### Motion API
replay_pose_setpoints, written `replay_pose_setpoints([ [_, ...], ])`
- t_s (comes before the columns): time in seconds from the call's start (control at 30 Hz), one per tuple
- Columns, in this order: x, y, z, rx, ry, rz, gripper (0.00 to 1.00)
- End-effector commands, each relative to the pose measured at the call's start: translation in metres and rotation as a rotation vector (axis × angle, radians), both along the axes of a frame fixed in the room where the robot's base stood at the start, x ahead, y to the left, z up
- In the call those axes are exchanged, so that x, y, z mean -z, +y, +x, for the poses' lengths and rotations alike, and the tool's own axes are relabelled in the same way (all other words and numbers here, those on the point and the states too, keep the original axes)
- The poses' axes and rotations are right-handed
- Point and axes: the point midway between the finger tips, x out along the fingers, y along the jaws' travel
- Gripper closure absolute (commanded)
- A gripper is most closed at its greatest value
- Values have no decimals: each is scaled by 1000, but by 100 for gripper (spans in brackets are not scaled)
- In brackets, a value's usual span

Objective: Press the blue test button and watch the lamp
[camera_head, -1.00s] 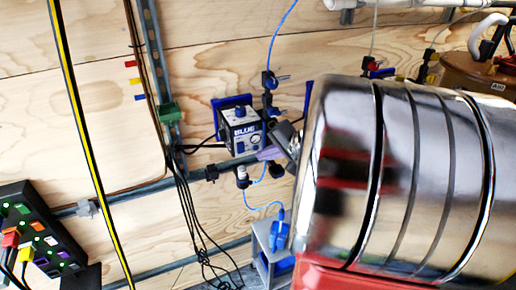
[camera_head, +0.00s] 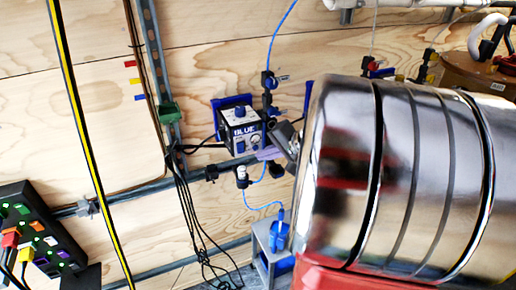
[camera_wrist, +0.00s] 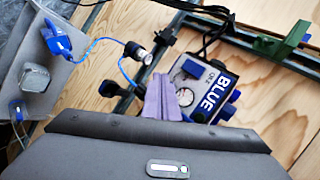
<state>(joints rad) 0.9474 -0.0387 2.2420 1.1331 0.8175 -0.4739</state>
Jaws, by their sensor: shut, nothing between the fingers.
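The box labelled BLUE (camera_head: 238,130) is mounted on the plywood wall, left of my shiny metal arm in the head view. It also shows in the wrist view (camera_wrist: 212,91), turned on its side. Its front bears a dark blue block-shaped part (camera_wrist: 193,68) and a round white dial (camera_wrist: 184,97). I cannot tell which part is the test button, nor pick out a lamp. My gripper (camera_wrist: 160,82) has purple fingers, shut and empty, beside the dial end of the box. In the head view, the fingers (camera_head: 268,153) are at the box's lower right; contact is unclear.
Blue tubing (camera_head: 270,207) runs above and below the box. Black cables (camera_head: 190,215) hang left of it. A grey stand (camera_head: 262,245) is below. A black panel with coloured plugs (camera_head: 35,235) is at lower left.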

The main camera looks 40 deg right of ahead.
Motion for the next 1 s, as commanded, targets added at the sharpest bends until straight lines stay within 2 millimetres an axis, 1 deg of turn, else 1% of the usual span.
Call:
replay_pose_setpoints([
  [0.23, 0, 0, 1, 0, 0, 0, 100],
  [0.53, -1, -2, 10, -1, 0, 0, 100],
  [1.0, -1, -2, 11, -1, 0, 0, 100],
])
